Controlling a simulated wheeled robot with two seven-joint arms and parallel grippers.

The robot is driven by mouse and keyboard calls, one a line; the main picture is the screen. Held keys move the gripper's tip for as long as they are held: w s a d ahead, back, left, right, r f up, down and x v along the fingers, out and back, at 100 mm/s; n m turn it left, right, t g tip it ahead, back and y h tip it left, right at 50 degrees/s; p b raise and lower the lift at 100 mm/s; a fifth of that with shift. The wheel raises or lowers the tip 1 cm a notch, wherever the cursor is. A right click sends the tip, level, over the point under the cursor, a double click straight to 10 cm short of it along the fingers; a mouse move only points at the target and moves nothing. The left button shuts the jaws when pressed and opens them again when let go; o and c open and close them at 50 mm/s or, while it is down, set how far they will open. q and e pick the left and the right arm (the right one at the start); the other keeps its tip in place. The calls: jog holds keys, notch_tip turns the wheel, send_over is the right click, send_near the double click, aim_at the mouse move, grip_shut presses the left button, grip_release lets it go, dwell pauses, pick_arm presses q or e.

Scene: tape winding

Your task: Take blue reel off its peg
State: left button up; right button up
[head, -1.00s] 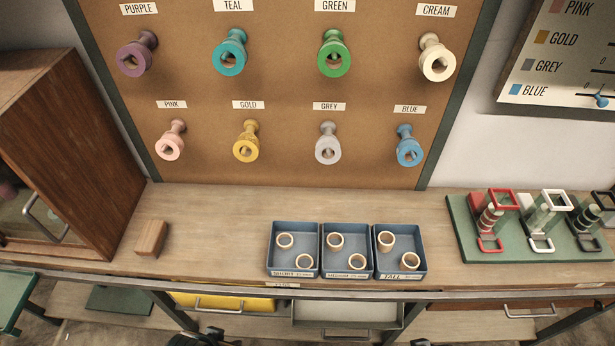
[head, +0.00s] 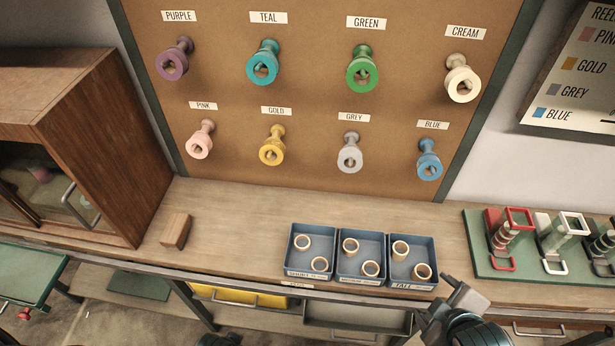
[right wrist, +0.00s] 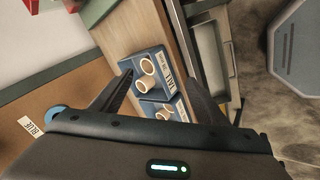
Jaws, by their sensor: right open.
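The blue reel (head: 429,166) hangs on its peg on the brown pegboard, lower row, far right, under the BLUE label (head: 433,125). In the right wrist view part of the blue reel (right wrist: 56,112) shows at the left, partly hidden behind my gripper body. My right gripper (head: 459,294) is at the bottom right of the head view, below and apart from the reel, by the bench's front edge. In the right wrist view its two fingers (right wrist: 157,72) are spread with nothing held between them. My left gripper's jaws do not show; only a dark part appears at the bottom edge.
Several other reels hang on the board, with the grey reel (head: 350,158) left of the blue one. Blue trays (head: 434,245) of rings stand on the bench below. A green rack board (head: 482,262) stands at the right, and a wooden cabinet (head: 120,150) at the left.

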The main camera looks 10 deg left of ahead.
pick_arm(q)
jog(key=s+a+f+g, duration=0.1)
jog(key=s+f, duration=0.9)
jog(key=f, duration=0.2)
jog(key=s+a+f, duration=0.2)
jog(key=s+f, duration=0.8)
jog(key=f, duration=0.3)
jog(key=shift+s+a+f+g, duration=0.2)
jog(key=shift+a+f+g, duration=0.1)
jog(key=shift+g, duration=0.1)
pick_arm(e)
jog(key=w+r+n+t+y, duration=0.1)
jog(key=w+r+n+t, duration=0.5)
jog(key=w+r+n, duration=0.7)
notch_tip(320, 180, up, 3)
jog(key=n, duration=0.7)
jog(key=shift+w+a+r, duration=0.15)
jog(key=shift+w+r, duration=0.05)
jog(key=shift+w, duration=0.1)
pick_arm(q)
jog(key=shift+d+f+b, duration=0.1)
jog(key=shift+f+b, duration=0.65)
jog(key=shift+b, duration=0.05)
pick_arm(e)
jog(key=x, duration=1.2)
